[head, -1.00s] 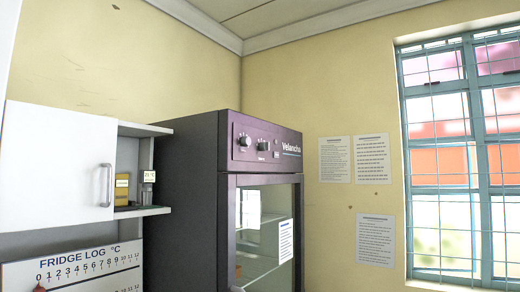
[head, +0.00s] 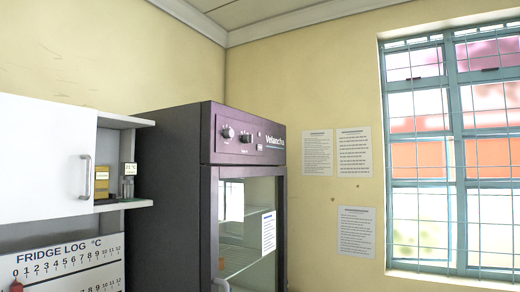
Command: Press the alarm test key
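The dark incubator (head: 165,190) stands in the middle of the head view with its glass door (head: 246,225) shut. Its top control panel (head: 250,135) carries two round knobs, a left one (head: 228,132) and a right one (head: 246,137). A small dark key or switch (head: 260,147) sits right of the knobs, under the "Velancha" lettering. Its label is too small to read, so I cannot tell whether it is the alarm test key. My gripper is not in view.
A white wall cabinet (head: 45,155) with an open shelf holding small items is at the left. A fridge log board (head: 65,268) hangs below it. Paper notices (head: 354,152) and a barred window (head: 450,150) are at the right.

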